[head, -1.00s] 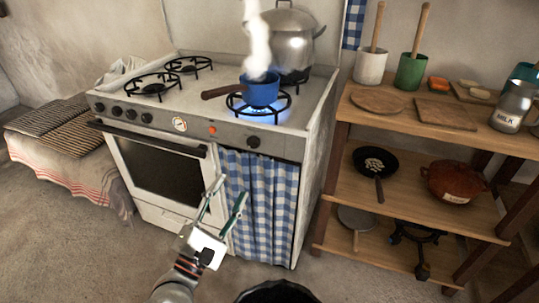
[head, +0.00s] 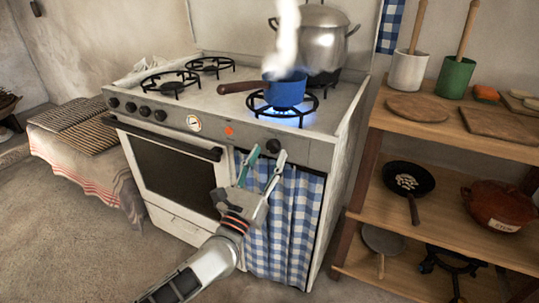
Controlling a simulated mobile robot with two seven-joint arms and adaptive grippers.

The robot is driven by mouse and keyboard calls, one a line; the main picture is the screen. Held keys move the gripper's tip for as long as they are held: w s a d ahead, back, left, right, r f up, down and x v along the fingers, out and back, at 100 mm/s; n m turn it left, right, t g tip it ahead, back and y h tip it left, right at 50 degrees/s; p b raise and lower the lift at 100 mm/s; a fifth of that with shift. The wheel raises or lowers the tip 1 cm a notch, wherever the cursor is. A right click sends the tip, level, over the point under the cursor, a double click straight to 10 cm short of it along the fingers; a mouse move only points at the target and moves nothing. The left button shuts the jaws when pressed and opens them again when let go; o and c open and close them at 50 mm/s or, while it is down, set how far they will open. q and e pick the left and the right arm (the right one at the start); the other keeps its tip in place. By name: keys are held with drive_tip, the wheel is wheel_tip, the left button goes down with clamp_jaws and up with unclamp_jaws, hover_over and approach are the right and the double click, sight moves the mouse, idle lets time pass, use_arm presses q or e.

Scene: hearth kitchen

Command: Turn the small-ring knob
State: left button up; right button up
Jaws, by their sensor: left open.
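The white stove's front panel has a lone dark knob (head: 273,146) on its right part and a group of several dark knobs (head: 144,110) on its left part. I cannot read any mark that tells which one is the small-ring knob. My left gripper (head: 267,157) is open and empty, its fingers pointing up at the panel. The lone knob shows between and just above its fingertips; I cannot tell whether they touch it. A blue saucepan (head: 285,92) stands on the lit front right burner (head: 297,111), with steam rising. My right gripper is out of view.
A large steel pot (head: 321,46) stands behind the saucepan. The saucepan's brown handle (head: 241,87) points left. Below the panel are the oven door (head: 172,172) and a blue checked curtain (head: 291,215). A wooden shelf (head: 390,125) with cookware stands to the right.

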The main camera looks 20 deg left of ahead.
use_arm(q)
drive_tip(key=shift+w+d+r, duration=0.1)
drive_tip(key=shift+w+r, duration=0.15)
drive_tip(key=shift+w, duration=0.35)
drive_tip(key=c, duration=1.1)
